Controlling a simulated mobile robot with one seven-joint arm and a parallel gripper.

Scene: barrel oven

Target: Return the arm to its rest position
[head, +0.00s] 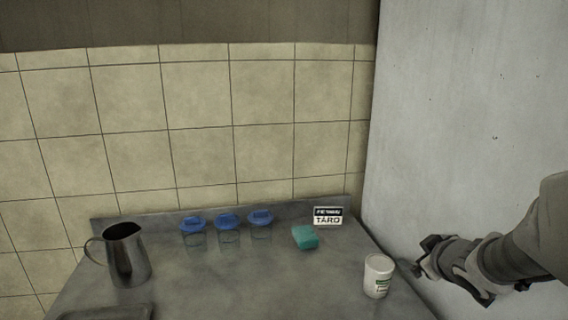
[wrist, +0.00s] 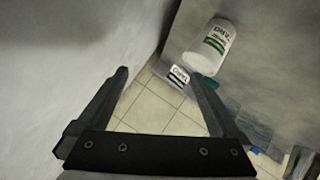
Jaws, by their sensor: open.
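My gripper (head: 425,258) is at the right in the head view, beside the right edge of the counter and in front of the grey wall. In the wrist view my gripper (wrist: 160,84) shows two dark fingers spread wide apart with nothing between them. A white tub (head: 378,277) with a green label stands on the counter, just left of the gripper and apart from it. The tub also shows in the wrist view (wrist: 212,47), beyond the right finger.
A grey wall (head: 470,110) rises close on the right.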

